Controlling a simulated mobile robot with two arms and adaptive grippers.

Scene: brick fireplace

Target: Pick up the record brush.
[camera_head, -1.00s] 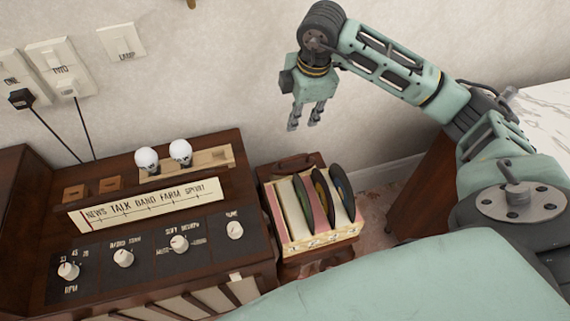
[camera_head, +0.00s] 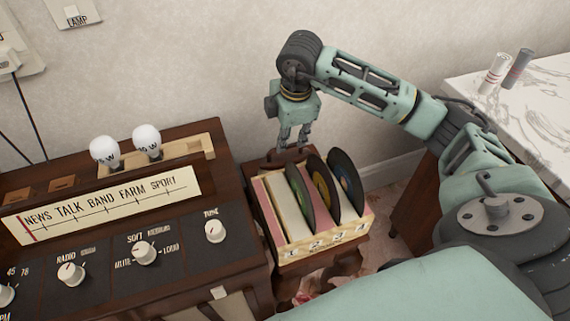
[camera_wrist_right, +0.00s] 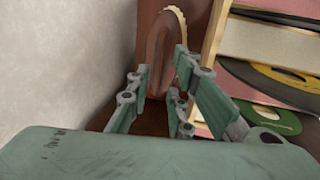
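The record brush (camera_wrist_right: 160,55) looks like a curved brown wooden piece with a cream, bristly edge. It sits beside the record crate in the right wrist view. In the head view a brown shape, probably the brush (camera_head: 268,156), shows behind the crate, partly hidden. My left gripper is not in view.
The record crate (camera_head: 329,245) holds several upright records close beside the right gripper. A wooden radio console (camera_head: 225,185) with knobs and two bulbs stands to the left. The wall is close behind. A marble-topped table (camera_head: 535,90) with two small cylinders is at right.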

